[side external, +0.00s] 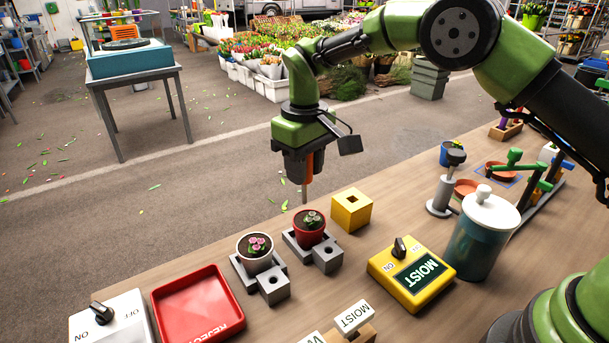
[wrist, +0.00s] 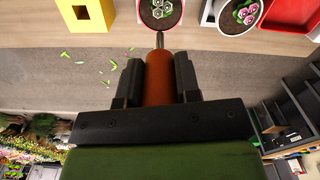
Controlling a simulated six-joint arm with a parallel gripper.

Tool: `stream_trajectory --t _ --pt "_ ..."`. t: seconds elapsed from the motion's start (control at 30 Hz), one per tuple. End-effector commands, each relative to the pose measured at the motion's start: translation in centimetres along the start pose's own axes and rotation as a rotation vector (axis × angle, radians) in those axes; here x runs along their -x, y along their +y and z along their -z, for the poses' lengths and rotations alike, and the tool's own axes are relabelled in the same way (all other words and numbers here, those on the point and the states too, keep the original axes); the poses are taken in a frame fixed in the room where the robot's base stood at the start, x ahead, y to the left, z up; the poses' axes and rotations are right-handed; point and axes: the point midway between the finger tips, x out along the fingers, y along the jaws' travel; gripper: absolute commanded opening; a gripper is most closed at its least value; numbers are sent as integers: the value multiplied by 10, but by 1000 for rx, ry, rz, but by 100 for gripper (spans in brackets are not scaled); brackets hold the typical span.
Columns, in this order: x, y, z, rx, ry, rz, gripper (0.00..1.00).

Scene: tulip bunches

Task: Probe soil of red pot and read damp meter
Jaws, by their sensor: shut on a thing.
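My gripper (side external: 305,170) is shut on the orange handle of a probe (side external: 309,168), which hangs tip down. The wrist view shows the gripper (wrist: 158,88) around the orange handle (wrist: 160,78), with the thin metal rod reaching toward the red pot (wrist: 160,20). In the side view the red pot (side external: 309,238) stands in a grey holder, with dark soil and a small plant. The rod tip shows just above the pot; its exact gap to the soil is unclear. The yellow damp meter (side external: 411,274) displays "MOIST", its black knob by "ON".
A white pot (side external: 255,262) with pink flowers stands left of the red pot. A yellow block (side external: 351,209) with a square hole is behind right. A red "REJECT" tray (side external: 197,305), a white switch box (side external: 112,322), a "MOIST" card (side external: 355,317) and a teal canister (side external: 480,245) are nearby.

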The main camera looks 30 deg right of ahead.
Motion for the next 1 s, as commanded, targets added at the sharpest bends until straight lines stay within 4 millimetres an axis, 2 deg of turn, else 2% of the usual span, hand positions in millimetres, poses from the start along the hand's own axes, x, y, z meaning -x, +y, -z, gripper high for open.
stream_trajectory --t 0.47,1.0 --pt "38 0 0 0 2 0 7" --pt "41 0 0 -1 1 0 7"
